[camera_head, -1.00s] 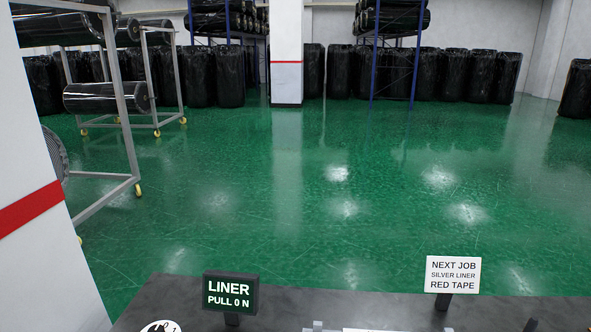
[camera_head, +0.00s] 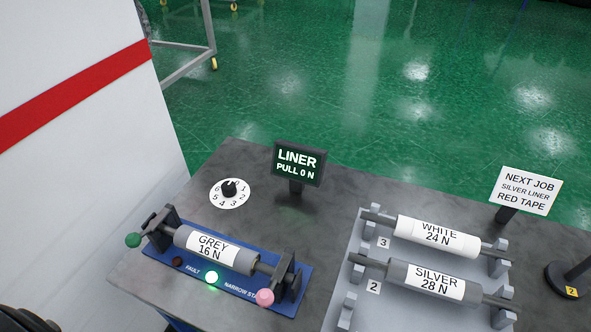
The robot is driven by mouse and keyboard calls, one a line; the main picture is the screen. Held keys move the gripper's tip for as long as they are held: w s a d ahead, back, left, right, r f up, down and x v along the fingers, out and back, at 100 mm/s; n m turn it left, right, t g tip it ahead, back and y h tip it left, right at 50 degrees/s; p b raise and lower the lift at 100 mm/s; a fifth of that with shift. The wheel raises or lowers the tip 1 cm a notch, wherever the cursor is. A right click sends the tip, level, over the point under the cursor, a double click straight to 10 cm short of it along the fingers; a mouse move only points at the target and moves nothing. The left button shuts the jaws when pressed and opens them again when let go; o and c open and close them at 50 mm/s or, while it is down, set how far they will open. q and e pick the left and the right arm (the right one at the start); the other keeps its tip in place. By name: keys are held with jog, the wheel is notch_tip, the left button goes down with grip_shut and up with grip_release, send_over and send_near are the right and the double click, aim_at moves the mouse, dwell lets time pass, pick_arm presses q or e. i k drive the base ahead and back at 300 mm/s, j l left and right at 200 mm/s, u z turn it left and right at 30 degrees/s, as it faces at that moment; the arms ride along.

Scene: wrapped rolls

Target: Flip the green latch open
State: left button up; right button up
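The green latch shows as a round green knob (camera_head: 133,240) at the left end of the blue stand (camera_head: 295,300), beside its dark left bracket (camera_head: 160,226). A roll labelled GREY 16 N (camera_head: 214,249) lies across the stand between the two end brackets. A pink knob (camera_head: 265,297) is at the right end. I cannot tell from this view how the green latch is set. Neither gripper shows. A dark rounded shape at the bottom left corner is too cut off to identify.
Behind are a numbered dial (camera_head: 229,190) and a LINER PULL 0 N display (camera_head: 299,164). A grey rack (camera_head: 345,290) holds WHITE (camera_head: 438,237) and SILVER (camera_head: 435,282) rolls. A job sign (camera_head: 526,190) stands at right.

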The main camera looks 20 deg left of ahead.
aim_at(134, 240)
jog(key=j+u, duration=0.1)
jog(key=u, duration=0.35)
jog(key=k+j+u, duration=0.1)
jog(key=u, duration=0.35)
jog(key=j+u, duration=0.15)
jog(key=u, duration=0.3)
jog(key=k+l+z, duration=0.25)
jog(key=j, duration=0.1)
